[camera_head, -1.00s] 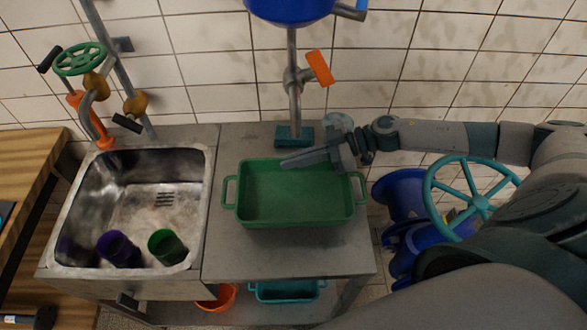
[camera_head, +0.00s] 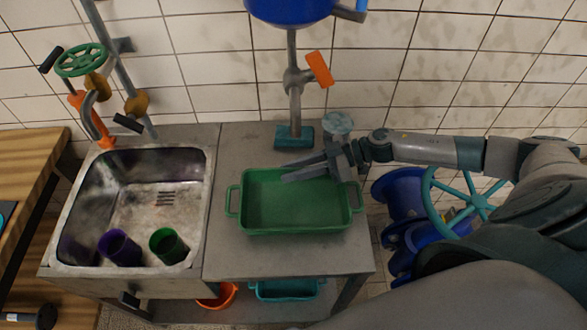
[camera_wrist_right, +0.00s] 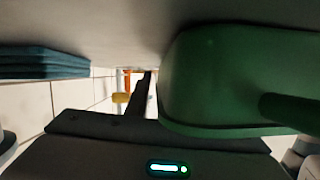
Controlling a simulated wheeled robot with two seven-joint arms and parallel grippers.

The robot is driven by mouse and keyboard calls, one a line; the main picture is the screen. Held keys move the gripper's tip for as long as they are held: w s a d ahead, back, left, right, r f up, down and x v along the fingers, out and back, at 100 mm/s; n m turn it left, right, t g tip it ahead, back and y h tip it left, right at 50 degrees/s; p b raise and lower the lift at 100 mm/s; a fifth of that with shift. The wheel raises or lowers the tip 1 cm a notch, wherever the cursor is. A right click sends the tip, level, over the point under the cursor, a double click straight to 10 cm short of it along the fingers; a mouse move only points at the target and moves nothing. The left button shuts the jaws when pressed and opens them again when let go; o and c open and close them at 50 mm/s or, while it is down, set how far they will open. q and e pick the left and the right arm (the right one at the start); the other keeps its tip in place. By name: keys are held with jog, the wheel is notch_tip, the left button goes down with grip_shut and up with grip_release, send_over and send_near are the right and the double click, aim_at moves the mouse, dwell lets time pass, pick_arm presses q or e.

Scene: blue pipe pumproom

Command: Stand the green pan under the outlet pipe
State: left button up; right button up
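The green pan (camera_head: 294,207) stands upright and empty on the metal counter, right of the sink. A grey pipe (camera_head: 293,105) with an orange lever (camera_head: 318,69) comes down from a blue tank (camera_head: 290,8) behind the pan, to a teal block (camera_head: 294,137) on the counter. My right gripper (camera_head: 286,172) lies at the pan's back rim, its fingers pointing left and slightly apart. Nothing shows between them. In the right wrist view the pan (camera_wrist_right: 215,80) is close on the right and the teal block (camera_wrist_right: 45,62) on the left. My left gripper is not in view.
The sink (camera_head: 150,200) holds a purple cup (camera_head: 118,248) and a green cup (camera_head: 168,246). A green handwheel (camera_head: 80,60) stands behind it. A blue pipe with a teal wheel (camera_head: 480,205) is right of the counter. The counter is clear in front of the pan.

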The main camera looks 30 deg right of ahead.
jog(key=shift+r, duration=0.1)
jog(key=b+v, duration=0.3)
jog(key=v, duration=0.7)
jog(key=shift+s+d, duration=0.2)
jog(key=shift+d, duration=0.2)
jog(key=shift+s+d+r+b, duration=0.2)
jog(key=shift+d+r+b, duration=0.2)
jog(key=shift+d, duration=0.1)
jog(key=shift+w, duration=0.1)
